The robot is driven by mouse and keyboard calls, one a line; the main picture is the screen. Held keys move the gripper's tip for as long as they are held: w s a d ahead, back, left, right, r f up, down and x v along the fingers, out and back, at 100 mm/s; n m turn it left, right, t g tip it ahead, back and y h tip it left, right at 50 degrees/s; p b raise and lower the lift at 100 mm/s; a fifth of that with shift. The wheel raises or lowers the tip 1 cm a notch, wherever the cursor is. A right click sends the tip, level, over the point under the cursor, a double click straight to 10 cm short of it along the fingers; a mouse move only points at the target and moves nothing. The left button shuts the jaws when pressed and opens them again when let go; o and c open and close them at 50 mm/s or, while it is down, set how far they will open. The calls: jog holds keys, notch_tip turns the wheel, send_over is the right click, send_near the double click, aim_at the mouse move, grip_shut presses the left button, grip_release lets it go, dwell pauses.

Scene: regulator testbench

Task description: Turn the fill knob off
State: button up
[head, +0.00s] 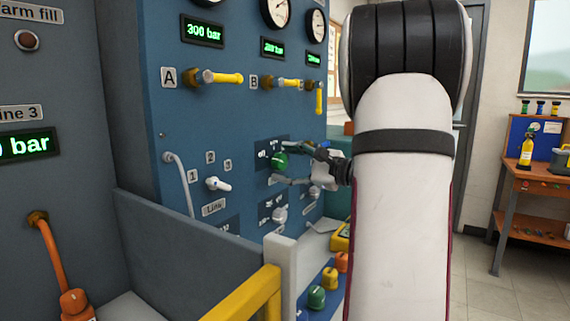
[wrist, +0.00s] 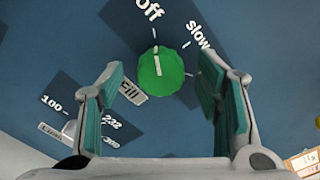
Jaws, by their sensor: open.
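The green fill knob (wrist: 161,75) is on the blue panel, near the middle of the wrist view, by a "fill" label. Its white mark points up toward the tick under the "Off" label (wrist: 149,11); the "slow" label (wrist: 198,34) is to the right. The knob also shows in the head view (head: 280,160). My gripper (wrist: 161,73) is open and empty, with one finger on each side of the knob in the picture. No finger visibly touches it. In the head view my gripper (head: 307,160) is at the panel, just right of the knob, partly hidden by my arm.
Below the knob is another dial with "100" markings (wrist: 52,104). The panel also carries yellow-handled valves (head: 222,78), gauges (head: 275,10) and a white selector lever (head: 218,184).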

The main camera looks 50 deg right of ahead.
jog(key=s+d, duration=0.1)
jog(key=s, duration=1)
jog(key=shift+d, duration=0.25)
